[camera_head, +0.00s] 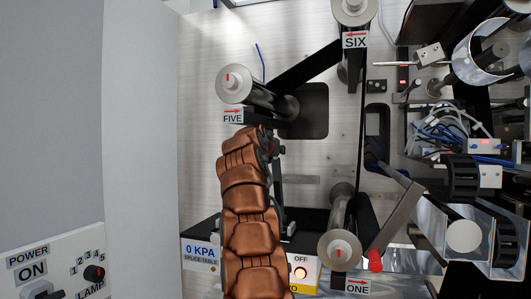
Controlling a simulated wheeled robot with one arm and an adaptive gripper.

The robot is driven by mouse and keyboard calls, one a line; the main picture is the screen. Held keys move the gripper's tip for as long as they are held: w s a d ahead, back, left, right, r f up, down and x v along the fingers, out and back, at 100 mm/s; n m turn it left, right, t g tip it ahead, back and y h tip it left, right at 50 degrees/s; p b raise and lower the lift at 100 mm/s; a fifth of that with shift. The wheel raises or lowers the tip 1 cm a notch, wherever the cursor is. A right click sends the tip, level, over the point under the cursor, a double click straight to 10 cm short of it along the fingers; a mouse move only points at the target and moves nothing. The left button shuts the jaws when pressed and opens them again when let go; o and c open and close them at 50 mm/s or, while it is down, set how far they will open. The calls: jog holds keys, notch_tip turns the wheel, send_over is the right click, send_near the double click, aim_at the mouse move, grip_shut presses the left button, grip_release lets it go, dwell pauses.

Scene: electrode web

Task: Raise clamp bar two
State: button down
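My copper-coloured arm rises from the bottom centre and ends just below the roller labelled FIVE. My gripper (277,165) seems to be the dark parts showing at the right side of the arm's end; most of it is hidden behind the arm, and its fingers cannot be made out. The black splice table (208,229) lies below, with a label reading 0 KPA, SPLICE TABLE; the arm covers its middle. No part labelled clamp bar two can be read, and I cannot tell whether one is behind the arm.
Rollers FIVE (234,83), SIX (353,9) and ONE (339,250) stick out from the pale panel. A lever with a red knob (375,261) is right of ONE. Wires (450,133) and machinery crowd the right. A POWER and LAMP panel (62,262) stands lower left.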

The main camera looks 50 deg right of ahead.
jog(key=shift+w+d, duration=0.2)
jog(key=shift+d, duration=0.05)
jog(key=c, duration=0.8)
grip_release()
jog(key=shift+d, duration=0.15)
jog(key=shift+s+a+r, duration=0.1)
jog(key=shift+a, duration=0.1)
jog(key=v, duration=1.1)
jog(key=shift+s+a, duration=0.15)
jog(key=shift+a, duration=0.15)
